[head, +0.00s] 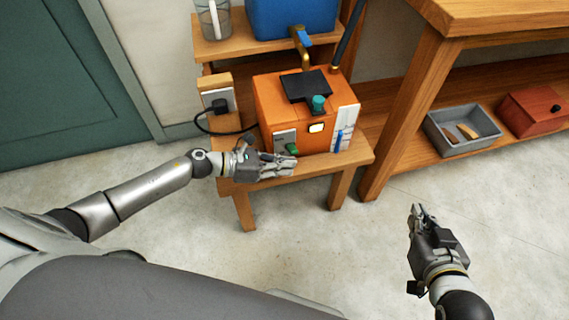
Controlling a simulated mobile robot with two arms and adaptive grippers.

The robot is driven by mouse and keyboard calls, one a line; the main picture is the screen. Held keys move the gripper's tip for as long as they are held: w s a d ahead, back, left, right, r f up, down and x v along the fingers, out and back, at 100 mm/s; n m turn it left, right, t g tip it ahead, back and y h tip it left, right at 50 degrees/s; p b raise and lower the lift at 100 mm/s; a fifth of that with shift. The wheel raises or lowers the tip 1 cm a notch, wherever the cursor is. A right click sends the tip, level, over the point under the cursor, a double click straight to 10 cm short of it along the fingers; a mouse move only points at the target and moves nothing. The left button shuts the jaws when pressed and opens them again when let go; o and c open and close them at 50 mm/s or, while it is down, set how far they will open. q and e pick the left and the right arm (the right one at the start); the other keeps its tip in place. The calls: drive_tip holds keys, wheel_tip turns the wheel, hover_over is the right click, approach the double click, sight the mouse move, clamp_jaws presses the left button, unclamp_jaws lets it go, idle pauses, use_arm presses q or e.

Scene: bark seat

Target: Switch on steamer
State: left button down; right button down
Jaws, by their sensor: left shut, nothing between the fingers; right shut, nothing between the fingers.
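The steamer appears to be the orange box (268,98) on a small wooden stool (350,160). It has a black plate and a teal knob (319,103) on top. Its front has a lit pale window (316,128), a grey panel with a green switch (291,149), and a white strip with a blue part. My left gripper (292,166) is shut and empty, just below and in front of the green switch; I cannot tell whether it touches. My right gripper (418,210) is shut and empty, over the floor at the right.
A plug sits in a socket block (217,92) left of the box, with a black cable. A blue tank (290,18) with a brass tap (300,45) stands behind. A wooden bench (405,105) at right holds a grey tray (430,128) and a red box (530,112). Floor between the arms is clear.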

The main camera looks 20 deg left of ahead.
use_arm(q)
drive_tip(key=shift+s+d+r+p, duration=0.3)
drive_tip(key=shift+s+d+p, duration=0.05)
drive_tip(key=shift+s+p, duration=0.15)
use_arm(e)
drive_tip(key=shift+s+d+f+g+h, duration=0.1)
drive_tip(key=shift+s+d+f+g, duration=0.15)
drive_tip(key=shift+s+f+g, duration=0.3)
drive_tip(key=shift+s+d+f+g+h, duration=0.1)
drive_tip(key=shift+s+d+f+g, duration=0.1)
drive_tip(key=shift+s+f+g, duration=0.35)
drive_tip(key=shift+s+d+f+g+h, duration=0.1)
drive_tip(key=shift+s+d+f+g, duration=0.2)
drive_tip(key=shift+s+f, duration=0.4)
use_arm(q)
drive_tip(key=shift+a, duration=0.1)
use_arm(e)
drive_tip(key=shift+r, duration=0.1)
